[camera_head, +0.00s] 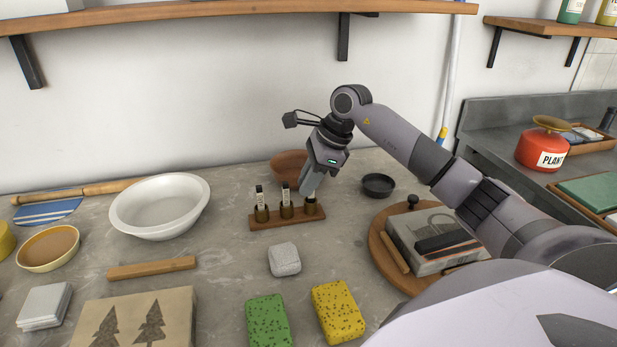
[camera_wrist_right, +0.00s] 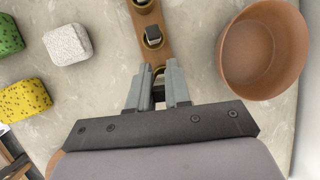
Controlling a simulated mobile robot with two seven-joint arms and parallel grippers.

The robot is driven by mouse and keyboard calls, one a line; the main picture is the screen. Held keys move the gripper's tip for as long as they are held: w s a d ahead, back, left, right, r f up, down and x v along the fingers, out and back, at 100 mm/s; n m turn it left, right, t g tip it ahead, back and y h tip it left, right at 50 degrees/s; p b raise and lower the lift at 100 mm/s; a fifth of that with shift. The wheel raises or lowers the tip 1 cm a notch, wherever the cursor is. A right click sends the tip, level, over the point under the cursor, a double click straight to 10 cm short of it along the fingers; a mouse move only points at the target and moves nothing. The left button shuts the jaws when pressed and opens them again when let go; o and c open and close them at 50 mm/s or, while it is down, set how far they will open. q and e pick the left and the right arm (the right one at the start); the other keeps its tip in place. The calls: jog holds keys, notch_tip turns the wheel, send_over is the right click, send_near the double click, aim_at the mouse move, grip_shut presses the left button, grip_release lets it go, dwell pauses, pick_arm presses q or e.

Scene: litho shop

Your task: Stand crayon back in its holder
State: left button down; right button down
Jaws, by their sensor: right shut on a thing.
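The wooden holder (camera_head: 275,222) with brass cups lies on the grey counter, and its wood also shows in the right wrist view (camera_wrist_right: 148,22). Crayons with pale labels stand upright in its left cup (camera_head: 260,196) and middle cup (camera_head: 285,194). My right gripper (camera_head: 308,192) points down at the right-hand cup (camera_head: 310,208), its fingertips at the rim. In the right wrist view the gripper (camera_wrist_right: 159,76) is shut on a dark crayon (camera_wrist_right: 158,92), mostly hidden between the fingers. I cannot tell how deep it sits in the cup. My left gripper is not in view.
A brown bowl (camera_head: 286,163) stands close behind the holder, and a small black dish (camera_head: 378,184) to its right. A grey block (camera_head: 284,259) and green (camera_head: 268,321) and yellow (camera_head: 338,310) sponges lie in front. A white bowl (camera_head: 160,218) is at left.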

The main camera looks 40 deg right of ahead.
jog(key=shift+f, duration=0.6)
jog(key=c, duration=1)
grip_release()
jog(key=shift+r, duration=0.15)
jog(key=shift+b+v, duration=0.35)
jog(key=shift+v, duration=3.1)
jog(key=shift+s, duration=0.15)
